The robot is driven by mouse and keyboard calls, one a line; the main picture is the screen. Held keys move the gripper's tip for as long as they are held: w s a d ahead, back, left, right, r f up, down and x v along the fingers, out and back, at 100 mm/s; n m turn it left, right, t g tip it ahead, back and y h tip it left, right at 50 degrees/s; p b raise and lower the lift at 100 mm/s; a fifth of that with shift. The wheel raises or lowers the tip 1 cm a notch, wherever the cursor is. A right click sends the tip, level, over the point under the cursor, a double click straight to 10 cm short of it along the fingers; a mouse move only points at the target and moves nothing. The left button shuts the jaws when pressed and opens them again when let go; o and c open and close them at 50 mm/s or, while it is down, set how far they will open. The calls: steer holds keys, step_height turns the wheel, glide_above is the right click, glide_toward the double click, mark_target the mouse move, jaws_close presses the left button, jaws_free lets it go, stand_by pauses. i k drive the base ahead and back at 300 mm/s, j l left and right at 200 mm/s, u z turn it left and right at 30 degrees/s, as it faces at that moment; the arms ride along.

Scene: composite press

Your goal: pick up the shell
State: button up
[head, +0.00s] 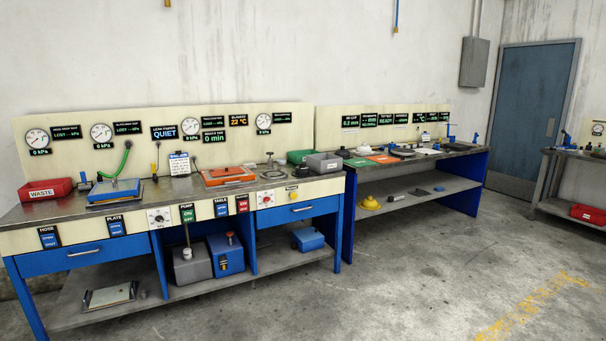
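No thing in the head view is labelled as the shell. A yellow domed piece with a rim (370,202) sits on the lower shelf of the far bench, near its left end, and is shell-like in shape. Several small flat pieces lie on that bench's top, too small to make out, so I cannot tell whether one of them is the shell. My gripper is not in view.
The near bench (130,209) carries a red waste bin (46,191), a blue plate with a green hose (124,163), and an orange frame (228,176). The far bench (459,153) stands beyond it. A side table (578,156) is at right. Open concrete floor (420,270) lies in front.

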mark_target(302, 170)
steer(key=i+j+u, duration=0.3)
steer(key=i, duration=0.55)
steer(key=i+u, duration=0.35)
steer(key=i, duration=1.65)
steer(key=i+u, duration=0.1)
steer(key=i, duration=1.05)
steer(key=i+l, duration=0.2)
steer(key=i, duration=1)
steer(key=i+l, duration=0.4)
steer(key=l, duration=0.15)
